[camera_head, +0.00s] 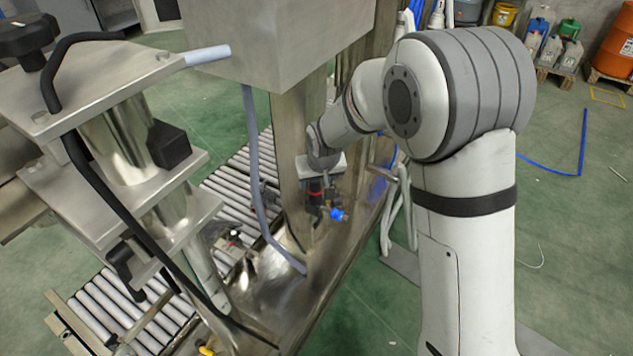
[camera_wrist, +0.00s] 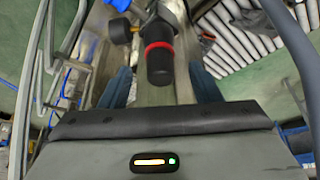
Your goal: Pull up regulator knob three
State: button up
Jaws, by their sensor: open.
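A black regulator knob with a red ring (camera_wrist: 159,62) shows at the top centre of the wrist view, its end towards the camera. It also shows in the head view (camera_head: 315,190), low on the steel column. I see no number on it, so I cannot tell if it is knob three. My gripper (camera_wrist: 161,88) is open, with one dark blue finger on each side of the knob's line. No contact shows, and I cannot tell whether the knob's end lies between the fingertips. In the head view my wrist hides most of the gripper just above the knob.
The steel column (camera_head: 297,150) stands close to my wrist. A grey hose (camera_head: 255,180) hangs left of it. A roller conveyor (camera_head: 235,195) lies behind. Green floor is open at right.

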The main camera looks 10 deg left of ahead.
jog(key=v, duration=0.5)
dwell(0.3)
jog(key=s+d+r+m+p, duration=0.1)
jog(key=s+d+r+p, duration=0.2)
jog(key=d+r+p, duration=0.5)
jog(key=s+d+r+m+g+h+p, duration=0.1)
jog(key=s+d+r+m+p, duration=0.3)
jog(key=s+d+r, duration=1.3)
jog(key=s+d+h+p, duration=0.1)
jog(key=s+p, duration=0.2)
jog(key=p, duration=0.1)
jog(key=shift+s+d, duration=0.3)
jog(key=shift+d, duration=0.05)
jog(key=shift+r, duration=0.15)
